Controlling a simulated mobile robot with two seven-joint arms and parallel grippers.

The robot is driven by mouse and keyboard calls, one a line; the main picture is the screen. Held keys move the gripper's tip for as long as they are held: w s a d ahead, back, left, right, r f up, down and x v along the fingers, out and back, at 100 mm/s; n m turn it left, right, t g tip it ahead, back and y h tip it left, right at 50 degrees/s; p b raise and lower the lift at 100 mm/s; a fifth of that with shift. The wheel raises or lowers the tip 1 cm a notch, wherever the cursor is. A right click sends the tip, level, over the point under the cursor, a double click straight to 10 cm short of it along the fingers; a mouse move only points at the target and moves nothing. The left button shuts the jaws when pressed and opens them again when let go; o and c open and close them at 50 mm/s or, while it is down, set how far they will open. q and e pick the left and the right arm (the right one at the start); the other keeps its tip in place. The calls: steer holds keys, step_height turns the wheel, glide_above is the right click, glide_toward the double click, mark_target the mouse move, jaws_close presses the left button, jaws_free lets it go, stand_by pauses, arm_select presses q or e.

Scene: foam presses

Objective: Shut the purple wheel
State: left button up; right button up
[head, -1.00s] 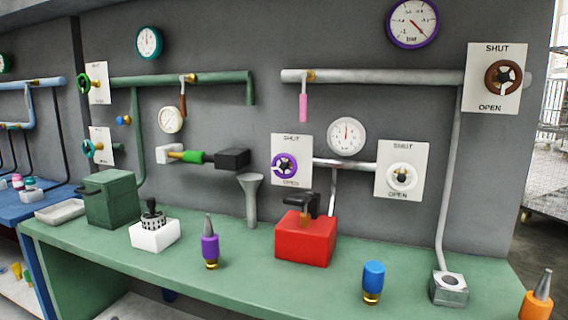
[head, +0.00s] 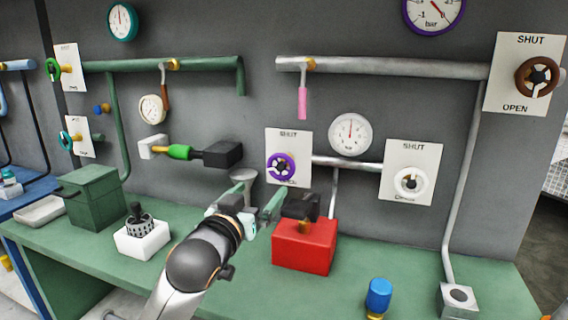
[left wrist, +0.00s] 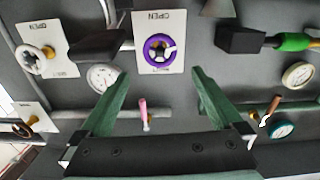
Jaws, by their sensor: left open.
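The purple wheel (head: 281,167) is mounted on a white plate (head: 303,146) on the grey wall, marked SHUT at the top and OPEN at the bottom. A short grey pipe runs right from it. My left gripper (head: 257,192) is open and empty, with green fingers, below and left of the wheel in the head view. In the left wrist view, which is upside down, the purple wheel (left wrist: 159,49) shows beyond and between the two open fingers (left wrist: 155,82), apart from them. My right gripper is not in view.
A red box (head: 304,248) with a dark handle stands on the green bench just right of my gripper. A grey funnel (head: 244,175) is behind the gripper. A white-handled wheel (head: 410,181) and a dial (head: 350,134) are to the right.

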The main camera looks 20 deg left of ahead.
mark_target(280, 167)
arm_select(q)
steer(key=w, duration=1)
steer(key=shift+d+r, duration=0.1)
steer(key=shift+d, duration=0.05)
steer(key=shift+w, duration=0.9)
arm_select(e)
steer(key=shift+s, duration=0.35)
